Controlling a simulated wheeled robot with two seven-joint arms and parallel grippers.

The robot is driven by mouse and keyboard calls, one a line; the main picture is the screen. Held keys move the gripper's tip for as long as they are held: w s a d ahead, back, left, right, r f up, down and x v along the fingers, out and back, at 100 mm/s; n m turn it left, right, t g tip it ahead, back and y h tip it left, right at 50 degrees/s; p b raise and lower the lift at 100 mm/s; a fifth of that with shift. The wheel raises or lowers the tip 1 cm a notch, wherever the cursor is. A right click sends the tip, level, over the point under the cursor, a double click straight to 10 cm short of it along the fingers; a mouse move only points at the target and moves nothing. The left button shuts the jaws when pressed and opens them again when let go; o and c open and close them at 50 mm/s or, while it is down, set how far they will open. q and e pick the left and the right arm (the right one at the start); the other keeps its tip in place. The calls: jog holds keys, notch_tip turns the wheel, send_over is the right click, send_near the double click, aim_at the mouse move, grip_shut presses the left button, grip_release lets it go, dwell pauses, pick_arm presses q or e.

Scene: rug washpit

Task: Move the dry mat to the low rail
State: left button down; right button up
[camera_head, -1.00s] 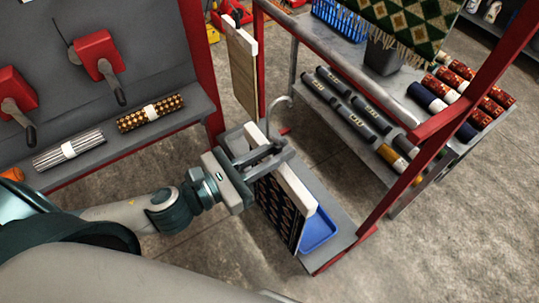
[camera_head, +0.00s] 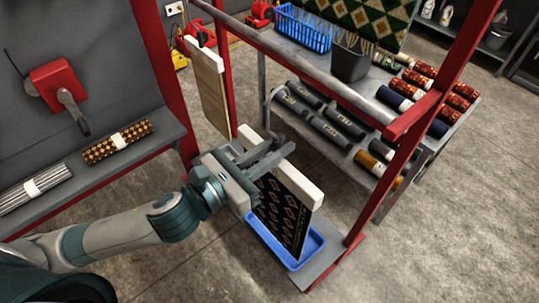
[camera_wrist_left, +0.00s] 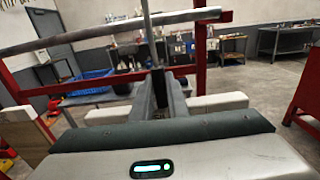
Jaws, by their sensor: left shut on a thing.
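A dark patterned mat (camera_head: 280,215) hangs from a white bar (camera_head: 302,187) in the head view. My left gripper (camera_head: 272,150) is shut above the bar, on what looks like its thin grey hook; the fingers hide the exact grip. In the left wrist view the fingers (camera_wrist_left: 160,95) close around a thin upright stem, with the white bar (camera_wrist_left: 218,103) showing on both sides. The mat hangs over a blue tray (camera_head: 314,246). A grey rail (camera_head: 345,85) runs behind the gripper, between red posts. My right gripper is not in view.
A beige mat (camera_head: 207,85) hangs from another white bar just left of the gripper. A green diamond mat (camera_head: 365,20) hangs at the back. A blue basket (camera_head: 303,28), dark bin (camera_head: 350,62) and rolled rugs (camera_head: 440,100) stand behind. A red post (camera_head: 425,130) rises at right.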

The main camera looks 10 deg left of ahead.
pick_arm(q)
jog(key=b+x, duration=0.1)
jog(key=x, duration=0.7)
jog(key=shift+w+d, duration=0.25)
jog(key=shift+w, duration=0.05)
dwell(0.4)
jog(key=p+x, duration=0.1)
jog(key=x, duration=0.5)
jog(key=shift+p, duration=0.4)
dwell(0.7)
jog(key=shift+f, duration=0.25)
